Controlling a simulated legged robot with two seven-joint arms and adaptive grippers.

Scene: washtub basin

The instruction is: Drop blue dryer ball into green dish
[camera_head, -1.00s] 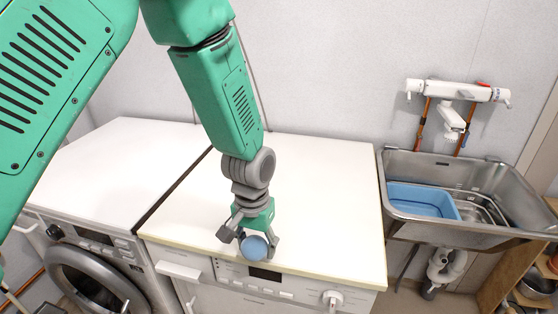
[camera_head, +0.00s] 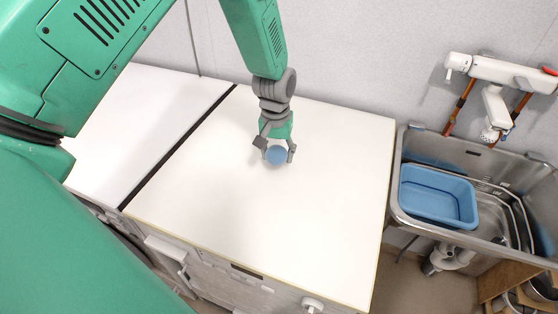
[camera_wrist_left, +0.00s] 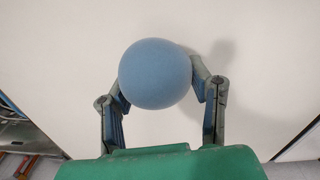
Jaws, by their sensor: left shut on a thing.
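The blue dryer ball (camera_head: 277,155) is held between the fingers of my left gripper (camera_head: 275,148), which is shut on it over the white machine top. In the left wrist view the ball (camera_wrist_left: 155,73) fills the space between the two fingers of the gripper (camera_wrist_left: 158,85). I cannot tell exactly how high it is above the surface. No green dish shows in these views. A blue rectangular tub (camera_head: 437,197) stands in the metal sink at the right. My right gripper is not in view.
The white top (camera_head: 300,215) around the ball is bare. The steel sink (camera_head: 492,170) stands to its right, with a white wall tap (camera_head: 497,75) and copper pipes above it. A wooden shelf (camera_head: 505,279) is at the lower right.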

